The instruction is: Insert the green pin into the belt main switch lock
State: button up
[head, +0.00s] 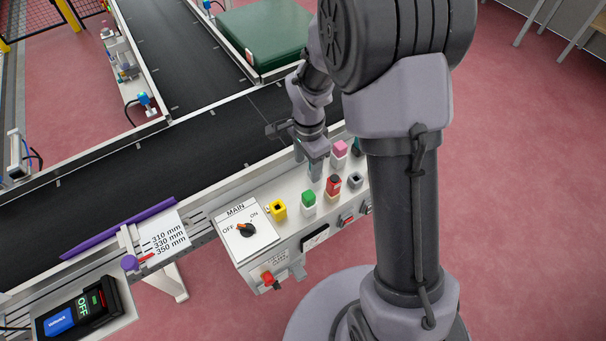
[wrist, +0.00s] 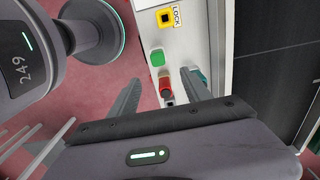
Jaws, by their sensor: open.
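The green pin (head: 308,198) stands upright in a light holder on the white control box, and its green top (wrist: 157,58) also shows in the wrist view. The yellow lock (head: 278,210) is to its left on the box. In the wrist view the lock (wrist: 165,18) has a dark square opening and a LOCK label beside it. My gripper (head: 316,172) is behind the green and red pins in the head view. In the wrist view my gripper (wrist: 161,75) is open, with its fingers either side of the pin row and nothing held between them.
A red pin (head: 333,185), a pink pin (head: 340,149) and a grey socket (head: 355,180) are close to my gripper. The MAIN switch knob (head: 245,230) is left of the lock. The black conveyor belt (head: 200,150) runs behind the box.

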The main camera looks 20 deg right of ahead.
jog(key=b, duration=0.4)
send_over(309, 195)
jog(key=f, duration=0.9)
jog(key=shift+w+a+f, duration=0.15)
jog(key=shift+w+f, duration=0.1)
jog(key=shift+f, duration=0.15)
notch_tip(309, 195, down, 6)
jog(key=b, duration=0.2)
jog(key=shift+s+b, duration=0.15)
jog(key=shift+b, duration=0.15)
jog(key=shift+r, duration=0.15)
jog(key=shift+c, duration=1)
grip_shut()
